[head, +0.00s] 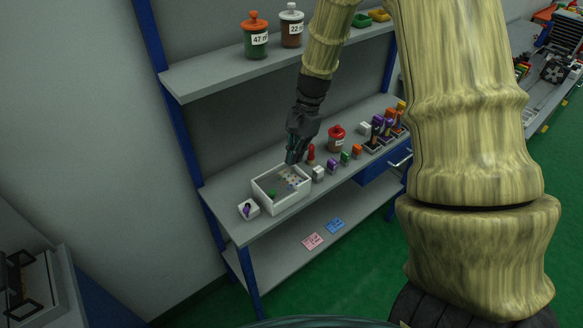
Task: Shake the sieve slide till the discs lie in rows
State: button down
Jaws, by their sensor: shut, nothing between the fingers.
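A white open box (285,207) sits near the left front of the middle shelf; it looks like the sieve slide. Inside it lie several small pale and dark pieces and a green item (272,194); they are too small to tell whether they are discs in rows. My gripper (291,160) points down at the box's back right side, shut and empty. Whether it touches the box cannot be told. It hides part of the box's far rim.
A small white cup (248,208) with a purple item stands left of the box. To the right are several small coloured blocks (345,157), a red-brown jar (336,138) and a dark rack (379,139). Lidded jars (256,40) stand on the upper shelf (215,75).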

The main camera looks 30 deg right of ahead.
jog(key=v, duration=0.4)
jog(key=s+a+f+n+g+h, duration=0.2)
jog(key=s+a+n+h, duration=0.15)
jog(key=a+n, duration=1)
jog(key=w+a+r+n+t+h+p, duration=0.25)
jog(key=a+n, duration=0.55)
jog(key=n, duration=1.1)
jog(key=x, duration=0.3)
jog(key=p+x, duration=0.1)
jog(key=x, duration=0.5)
jog(key=shift+s+d+f+p, duration=0.25)
jog(key=shift+s+d+p, duration=0.05)
jog(key=shift+s+d, duration=0.1)
jog(key=shift+s+d+f+p, duration=0.15)
jog(key=shift+d+p, duration=0.3)
jog(key=shift+d, duration=0.5)
jog(key=shift+w+d+f+p, duration=0.15)
jog(key=shift+d+p, duration=0.25)
jog(key=shift+d, duration=0.6)
jog(key=shift+s+d, duration=0.15)
